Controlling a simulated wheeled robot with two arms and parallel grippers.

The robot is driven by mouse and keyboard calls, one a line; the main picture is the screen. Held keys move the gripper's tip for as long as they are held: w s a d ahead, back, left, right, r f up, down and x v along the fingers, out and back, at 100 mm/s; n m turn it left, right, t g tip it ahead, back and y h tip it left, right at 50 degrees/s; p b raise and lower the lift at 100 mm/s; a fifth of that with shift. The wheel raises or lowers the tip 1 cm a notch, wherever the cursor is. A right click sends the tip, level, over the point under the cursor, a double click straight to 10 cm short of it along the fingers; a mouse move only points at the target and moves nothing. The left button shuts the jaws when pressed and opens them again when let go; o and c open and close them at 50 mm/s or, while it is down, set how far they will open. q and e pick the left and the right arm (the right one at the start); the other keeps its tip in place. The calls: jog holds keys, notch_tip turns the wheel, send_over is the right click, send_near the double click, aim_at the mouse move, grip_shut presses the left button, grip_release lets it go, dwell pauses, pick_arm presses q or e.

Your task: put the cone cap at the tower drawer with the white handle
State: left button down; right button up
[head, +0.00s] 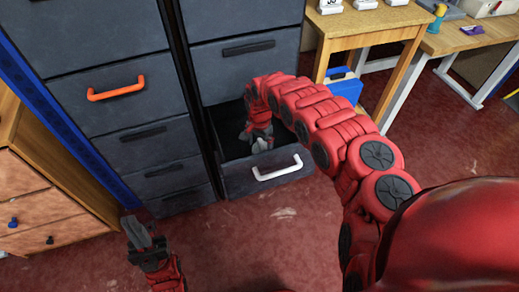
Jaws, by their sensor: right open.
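The tower drawer with the white handle (278,172) is pulled out, low in the right-hand dark grey tower, and its dark inside shows. My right arm arches over from the right. My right gripper (259,143) points down at the open drawer, with its grey fingers open above or inside it; I cannot tell how deep. I cannot make out the cone cap; the drawer's inside is dark and partly hidden by my gripper. My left gripper (138,229) is low at the left, over the red floor and away from the drawer; its finger gap is unclear.
The left tower has a drawer with an orange handle (116,89), shut. A wooden chest (45,200) stands at the far left. A blue box (344,86) is under a wooden table (372,22). A purple item (473,30) lies on a bench. Red floor is clear in front.

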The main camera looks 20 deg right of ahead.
aim_at(259, 150)
notch_tip(259, 150, up, 9)
jog(key=shift+p, duration=0.45)
